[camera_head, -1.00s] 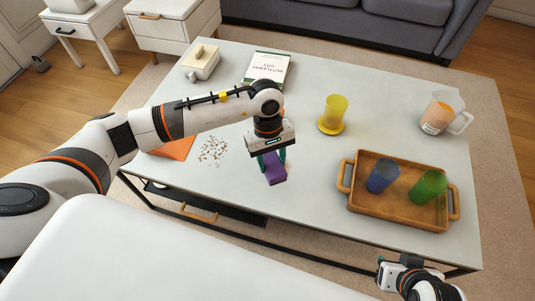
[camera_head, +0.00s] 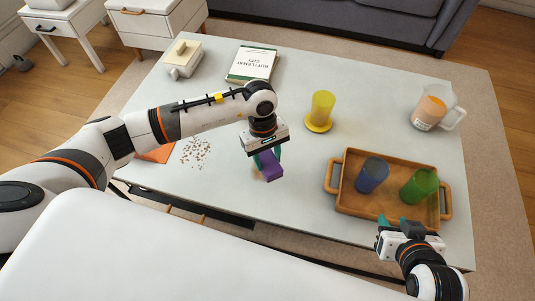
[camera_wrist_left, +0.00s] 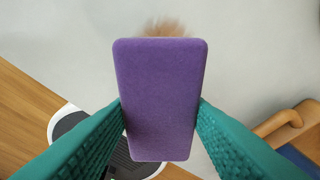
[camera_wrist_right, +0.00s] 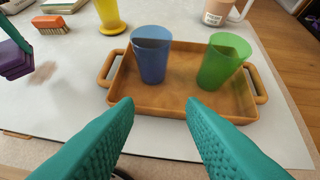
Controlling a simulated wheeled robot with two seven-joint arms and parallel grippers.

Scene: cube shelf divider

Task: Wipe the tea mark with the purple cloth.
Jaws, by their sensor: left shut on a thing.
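The purple cloth (camera_head: 270,168), a thick block-like pad, is held by my left gripper (camera_head: 266,155) over the front part of the grey table. In the left wrist view the cloth (camera_wrist_left: 160,100) sits between both green fingers. The tea mark (camera_wrist_left: 165,27) is a blurry brown smudge just beyond the cloth's far edge, partly covered by it. It also shows in the right wrist view (camera_wrist_right: 43,73), beside the cloth (camera_wrist_right: 14,60). Whether the cloth touches the table is unclear. My right gripper (camera_head: 398,224) is open and empty at the table's front edge, before the tray.
A wooden tray (camera_head: 345,193) holds a blue cup (camera_head: 371,176) and a green cup (camera_head: 419,187). Crumbs (camera_head: 195,152) lie left, near an orange sheet (camera_head: 153,153).

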